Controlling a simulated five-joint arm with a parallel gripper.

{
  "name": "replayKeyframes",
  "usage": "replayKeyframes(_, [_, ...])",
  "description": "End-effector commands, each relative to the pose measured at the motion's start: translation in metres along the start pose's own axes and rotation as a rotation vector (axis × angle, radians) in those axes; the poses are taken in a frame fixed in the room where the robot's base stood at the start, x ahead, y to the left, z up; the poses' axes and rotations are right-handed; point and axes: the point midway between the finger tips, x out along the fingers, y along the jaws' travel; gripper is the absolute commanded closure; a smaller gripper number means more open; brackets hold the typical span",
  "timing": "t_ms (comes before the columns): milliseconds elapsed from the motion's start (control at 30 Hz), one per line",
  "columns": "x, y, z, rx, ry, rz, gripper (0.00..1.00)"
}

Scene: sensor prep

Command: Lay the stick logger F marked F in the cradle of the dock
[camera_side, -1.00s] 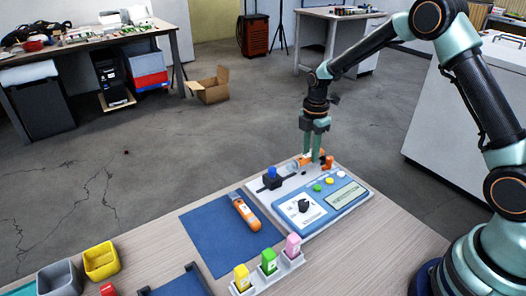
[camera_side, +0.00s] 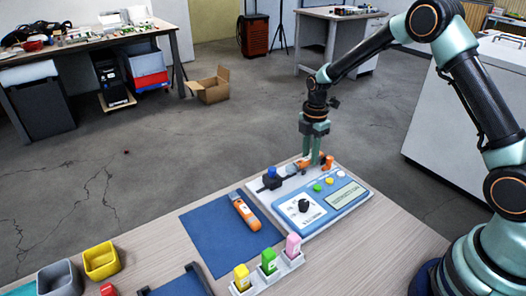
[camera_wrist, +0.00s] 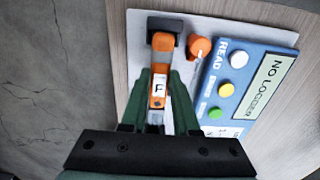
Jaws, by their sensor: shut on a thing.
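Stick logger F (camera_wrist: 159,90) is orange with a white label marked F. My gripper (camera_wrist: 161,100) is shut on it, one green finger on each side. The logger's far end meets a dark block (camera_wrist: 166,25) of the dock; I cannot tell whether it rests fully down in the cradle. In the side view, my gripper (camera_side: 313,161) is at the far edge of the dock (camera_side: 312,218), and the fingers partly hide the logger. The dock has a blue panel with a display reading NO LOGGER (camera_wrist: 265,86).
An orange knob (camera_wrist: 200,46) stands close right of the logger. A blue-topped post (camera_side: 271,177) is left of my gripper. Another orange stick logger (camera_side: 245,214) lies on the blue mat (camera_side: 215,242). A rack (camera_side: 270,279) holds green, yellow and pink pieces.

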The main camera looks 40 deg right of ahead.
Motion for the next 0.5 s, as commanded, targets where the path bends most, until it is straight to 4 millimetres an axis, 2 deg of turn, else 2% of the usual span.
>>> replayKeyframes(500, [0.0097,0.0003,0.0,0.0,0.0,0.001,1.0])
